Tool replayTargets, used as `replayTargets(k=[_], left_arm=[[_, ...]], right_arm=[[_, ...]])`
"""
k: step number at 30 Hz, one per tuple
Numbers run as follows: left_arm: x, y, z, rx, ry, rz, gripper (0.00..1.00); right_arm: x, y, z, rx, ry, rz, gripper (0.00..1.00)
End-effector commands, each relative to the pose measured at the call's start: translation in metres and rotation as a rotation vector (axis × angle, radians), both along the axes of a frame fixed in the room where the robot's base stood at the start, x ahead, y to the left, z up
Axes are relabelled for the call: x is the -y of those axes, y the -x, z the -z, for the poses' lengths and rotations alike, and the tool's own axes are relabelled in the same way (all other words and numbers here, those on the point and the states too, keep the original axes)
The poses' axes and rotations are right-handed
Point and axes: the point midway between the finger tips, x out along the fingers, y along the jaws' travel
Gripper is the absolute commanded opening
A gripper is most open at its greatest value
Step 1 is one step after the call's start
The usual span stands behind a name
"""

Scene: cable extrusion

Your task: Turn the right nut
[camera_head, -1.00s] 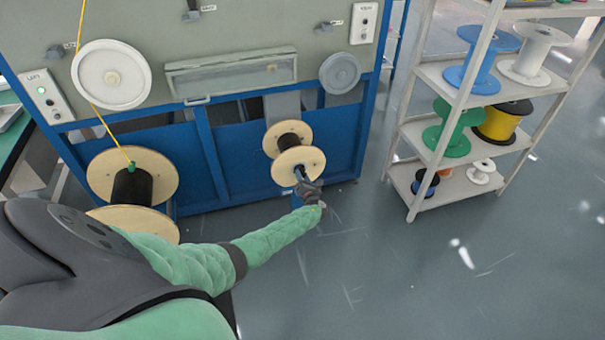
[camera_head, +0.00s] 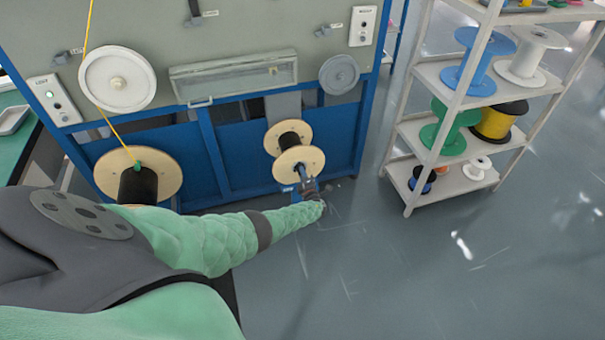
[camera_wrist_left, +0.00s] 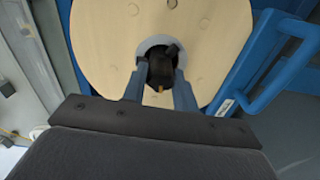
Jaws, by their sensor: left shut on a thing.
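The right nut (camera_wrist_left: 161,66) is a dark piece at the centre of the right spool's wooden flange (camera_wrist_left: 90,38), in the left wrist view. My left gripper (camera_wrist_left: 160,88) is shut on it, one finger on each side. In the head view my left gripper (camera_head: 304,174) is at the front of the right wooden spool (camera_head: 301,158), low on the blue frame, and hides the nut. My right gripper is not in view.
The left wooden spool (camera_head: 164,172) with dark core stands behind my left arm. A blue handle (camera_wrist_left: 285,75) sits right of the gripper in the wrist view. A shelf rack (camera_head: 455,180) with coloured spools stands right. Grey floor (camera_head: 420,270) is free.

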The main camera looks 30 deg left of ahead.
Motion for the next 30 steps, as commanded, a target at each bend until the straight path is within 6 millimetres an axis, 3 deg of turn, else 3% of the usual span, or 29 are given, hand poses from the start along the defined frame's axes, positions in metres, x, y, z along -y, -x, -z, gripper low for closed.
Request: replayTargets(k=[6, 12, 19, 30], left_arm=[[0.002, 0.001, 0.001, -0.159, -0.131, 0.001, 0.06], [0.002, 0.001, 0.001, -0.301, -0.253, 0.001, 0.06], [0.002, 0.001, 0.001, -0.442, -0.373, 0.002, 0.06], [0.001, 0.001, 0.002, -0.576, -0.488, 0.001, 0.06]], right_arm=[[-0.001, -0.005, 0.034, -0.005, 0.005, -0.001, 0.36], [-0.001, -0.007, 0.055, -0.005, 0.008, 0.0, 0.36], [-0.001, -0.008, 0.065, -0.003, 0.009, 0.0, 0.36], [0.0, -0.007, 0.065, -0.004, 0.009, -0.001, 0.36]])
